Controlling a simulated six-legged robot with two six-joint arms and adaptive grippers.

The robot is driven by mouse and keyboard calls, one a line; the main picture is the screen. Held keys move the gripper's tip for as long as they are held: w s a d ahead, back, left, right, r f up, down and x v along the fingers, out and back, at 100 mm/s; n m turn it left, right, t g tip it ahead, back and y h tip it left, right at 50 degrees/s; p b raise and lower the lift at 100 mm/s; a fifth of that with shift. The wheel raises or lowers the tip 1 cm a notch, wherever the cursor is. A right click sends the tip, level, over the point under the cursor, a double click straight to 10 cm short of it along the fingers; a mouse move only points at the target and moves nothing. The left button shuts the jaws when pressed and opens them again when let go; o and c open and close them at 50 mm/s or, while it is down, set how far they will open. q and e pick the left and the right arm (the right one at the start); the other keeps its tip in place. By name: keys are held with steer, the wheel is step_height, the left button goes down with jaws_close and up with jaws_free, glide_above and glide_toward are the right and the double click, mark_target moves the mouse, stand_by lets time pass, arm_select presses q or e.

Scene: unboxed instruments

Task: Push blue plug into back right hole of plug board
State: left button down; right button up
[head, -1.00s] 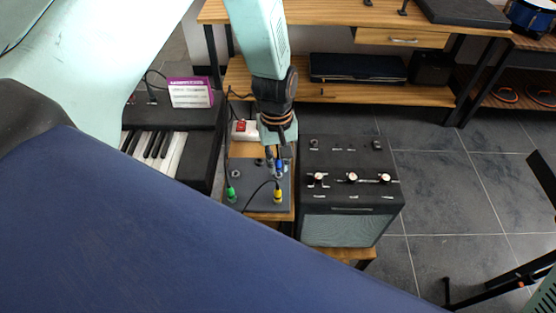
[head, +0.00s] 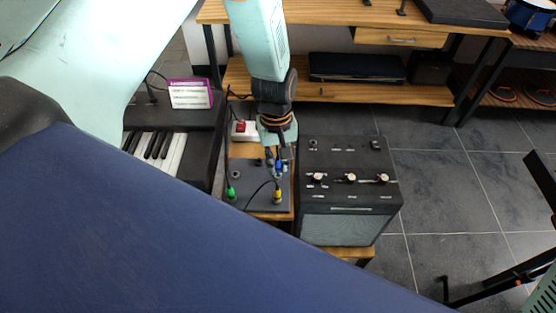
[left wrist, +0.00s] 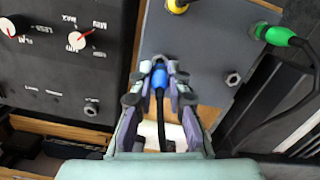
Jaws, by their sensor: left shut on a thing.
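The grey plug board (head: 257,196) stands between the keyboard and the amplifier; it also shows in the left wrist view (left wrist: 200,35). My left gripper (head: 277,164) is over its back right part. In the left wrist view, the gripper (left wrist: 159,72) is shut on the blue plug (left wrist: 159,79), whose black cable runs back between the fingers. The blue plug also shows in the head view (head: 279,168). A green plug (head: 231,194) and a yellow plug (head: 277,196) sit at the front. My right gripper is not in view.
A black amplifier (head: 350,190) with knobs stands close on the right. A keyboard (head: 157,146) is on the left. A white power strip with a red switch (head: 241,128) lies behind the board. An empty hole (left wrist: 233,78) is at the board's back left.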

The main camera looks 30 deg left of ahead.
arm_select(q)
steer(key=shift+f+b, duration=0.7)
steer(key=shift+f, duration=0.4)
stand_by(0.7)
steer(key=c, duration=1.2)
jaws_free()
steer(key=shift+r, duration=0.1)
steer(key=r, duration=1.1)
steer(key=shift+w+a+r, duration=0.35)
steer(key=shift+w+a, duration=0.05)
steer(key=shift+s, duration=0.1)
